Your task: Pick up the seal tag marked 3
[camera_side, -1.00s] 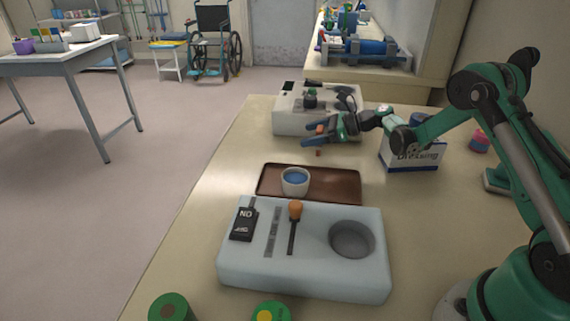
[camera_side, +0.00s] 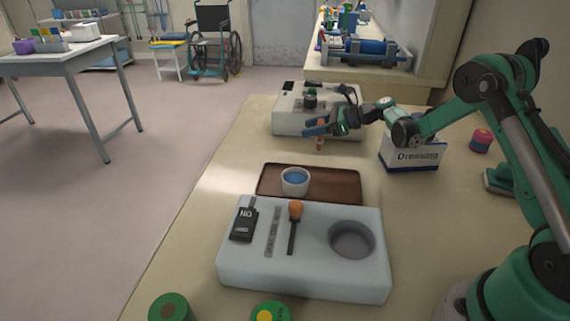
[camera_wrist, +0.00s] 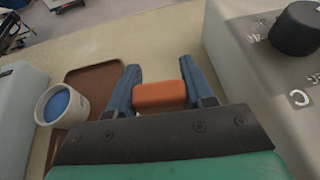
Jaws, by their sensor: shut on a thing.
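My gripper (camera_side: 318,129) is in front of the pale box-shaped device at the back of the bench. Its blue jaws are shut on an orange piece (camera_wrist: 160,96), which sits between the fingers in the wrist view. In the side view, part of the orange piece (camera_side: 319,145) shows below the jaws, close above the bench or touching it; I cannot tell which. No number can be read on it, so I cannot tell whether it is the seal tag marked 3. No 3 is legible elsewhere.
The pale device (camera_side: 291,122) with a black knob (camera_wrist: 296,28) stands close to my gripper. A brown tray (camera_side: 335,184) holds a white pot (camera_side: 295,189) with blue contents. Nearer are a pale block (camera_side: 310,273) and green cylinders (camera_side: 171,307). A Dressing box (camera_side: 412,156) stands right.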

